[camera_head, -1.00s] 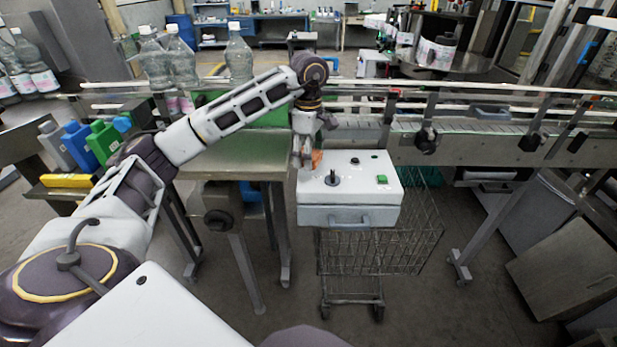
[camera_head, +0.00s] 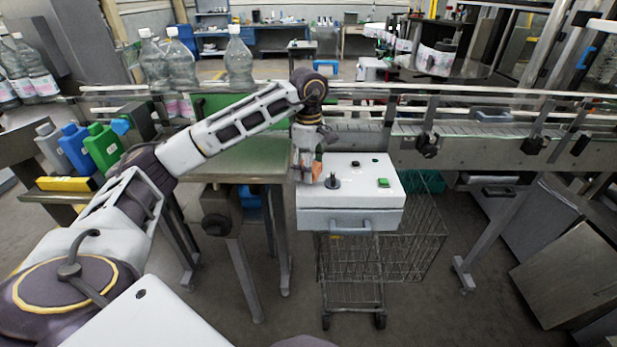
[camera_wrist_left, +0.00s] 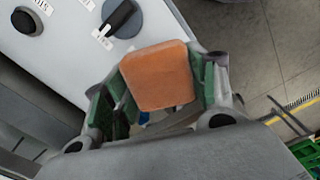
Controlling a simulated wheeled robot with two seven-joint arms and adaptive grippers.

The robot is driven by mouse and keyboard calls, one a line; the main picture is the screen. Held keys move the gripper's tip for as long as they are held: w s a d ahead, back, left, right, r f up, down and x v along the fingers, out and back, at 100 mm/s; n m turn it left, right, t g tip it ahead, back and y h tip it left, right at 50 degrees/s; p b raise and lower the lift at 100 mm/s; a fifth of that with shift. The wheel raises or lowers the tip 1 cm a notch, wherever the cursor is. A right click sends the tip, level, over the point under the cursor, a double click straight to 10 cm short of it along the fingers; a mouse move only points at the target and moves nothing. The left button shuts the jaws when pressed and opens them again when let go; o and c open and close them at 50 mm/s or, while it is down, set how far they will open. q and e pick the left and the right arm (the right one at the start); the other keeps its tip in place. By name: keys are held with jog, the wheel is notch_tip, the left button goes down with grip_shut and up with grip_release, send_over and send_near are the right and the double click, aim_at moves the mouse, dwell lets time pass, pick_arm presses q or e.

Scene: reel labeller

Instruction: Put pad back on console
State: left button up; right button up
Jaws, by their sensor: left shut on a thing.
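The pad is an orange rounded block (camera_wrist_left: 160,76), held between the green-lined fingers of my left gripper (camera_wrist_left: 163,88) in the left wrist view. In the head view the left gripper (camera_head: 307,172) is at the left edge of the console, with the orange pad (camera_head: 317,171) showing beside it. The console (camera_head: 360,197) is a white box with a black knob (camera_head: 332,181), a green button (camera_head: 383,183) and a dark button. Its top also shows in the left wrist view (camera_wrist_left: 75,45), just beyond the pad. I cannot tell whether the pad touches it. My right gripper is not in view.
A wire cart (camera_head: 372,262) stands under the console. A green-topped table (camera_head: 245,158) is to its left and a conveyor (camera_head: 480,140) runs behind. Coloured bottles (camera_head: 103,145) stand at the left. The floor in front of the cart is clear.

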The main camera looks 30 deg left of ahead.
pick_arm(q)
jog(key=shift+f+b, duration=0.45)
jog(key=shift+f, duration=0.75)
jog(key=shift+f+b, duration=0.4)
jog(key=shift+b, duration=0.05)
jog(key=shift+a+f, duration=0.1)
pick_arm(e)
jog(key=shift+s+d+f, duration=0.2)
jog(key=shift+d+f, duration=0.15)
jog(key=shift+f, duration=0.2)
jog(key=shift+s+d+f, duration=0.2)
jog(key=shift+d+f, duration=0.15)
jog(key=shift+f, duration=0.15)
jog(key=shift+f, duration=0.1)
pick_arm(q)
jog(key=o, duration=1)
jog(key=shift+f, duration=0.1)
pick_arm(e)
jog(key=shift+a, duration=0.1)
pick_arm(q)
jog(key=shift+r, duration=0.2)
